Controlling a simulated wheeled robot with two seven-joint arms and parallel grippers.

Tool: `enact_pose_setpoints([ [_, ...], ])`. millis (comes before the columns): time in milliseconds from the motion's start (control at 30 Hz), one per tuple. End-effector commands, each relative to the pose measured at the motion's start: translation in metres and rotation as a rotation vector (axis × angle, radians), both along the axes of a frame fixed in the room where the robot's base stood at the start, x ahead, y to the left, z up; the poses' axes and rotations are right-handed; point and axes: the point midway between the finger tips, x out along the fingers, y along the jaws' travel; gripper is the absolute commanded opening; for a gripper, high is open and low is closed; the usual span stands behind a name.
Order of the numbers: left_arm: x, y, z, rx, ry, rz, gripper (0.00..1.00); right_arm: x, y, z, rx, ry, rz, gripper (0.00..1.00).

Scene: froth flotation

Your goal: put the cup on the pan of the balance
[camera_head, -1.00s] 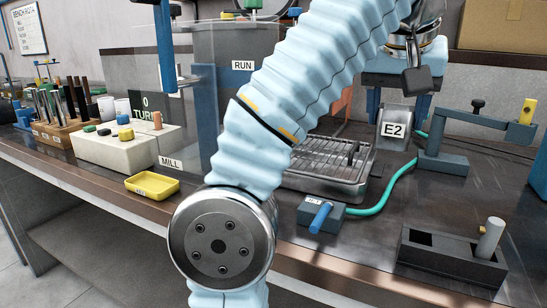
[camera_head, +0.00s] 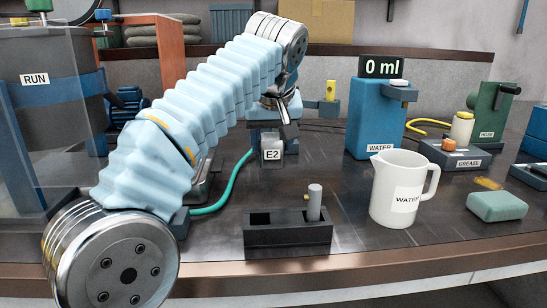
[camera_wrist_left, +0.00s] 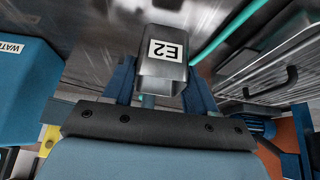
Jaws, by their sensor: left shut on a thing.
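The cup (camera_head: 271,153) is a grey metal vessel labelled E2, near the middle of the head view. In the left wrist view the cup (camera_wrist_left: 163,62) shows between my two blue fingers, its label upside down. My left gripper (camera_head: 271,136) is shut on the cup, with a finger at each side. In the left wrist view the gripper (camera_wrist_left: 160,82) hides part of the cup's far side. I cannot tell the gap between the cup and the bench top. I cannot make out the balance or its pan. My right gripper is not in view.
A black two-slot holder (camera_head: 262,237) with a grey peg stands at the front. A white water jug (camera_head: 385,200), a blue water dispenser (camera_head: 372,125) and a green sponge (camera_head: 497,207) are to the right. A teal hose (camera_head: 232,180) runs left of the cup. Bench between holder and jug is clear.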

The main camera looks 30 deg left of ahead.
Motion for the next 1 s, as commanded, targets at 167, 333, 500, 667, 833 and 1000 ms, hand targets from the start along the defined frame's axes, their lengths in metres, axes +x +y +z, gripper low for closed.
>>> enact_pose_setpoints([
  [167,0.007,-0.002,-0.029,0.0,0.002,-0.002,0.24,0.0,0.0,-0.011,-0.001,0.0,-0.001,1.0],
  [333,0.007,-0.002,-0.04,-0.001,-0.001,-0.001,0.24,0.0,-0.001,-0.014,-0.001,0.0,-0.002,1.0],
  [500,0.007,-0.002,-0.039,-0.001,0.0,-0.001,0.24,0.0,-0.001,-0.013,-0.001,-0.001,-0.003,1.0],
  [667,0.007,-0.002,-0.044,0.0,0.0,0.001,0.24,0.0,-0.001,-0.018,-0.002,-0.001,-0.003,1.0],
  [833,0.007,-0.002,-0.041,0.0,0.0,0.0,0.82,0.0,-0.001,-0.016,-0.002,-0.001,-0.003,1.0],
  [1000,0.007,-0.002,-0.041,0.0,0.0,0.0,0.82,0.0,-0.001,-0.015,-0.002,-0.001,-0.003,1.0],
])
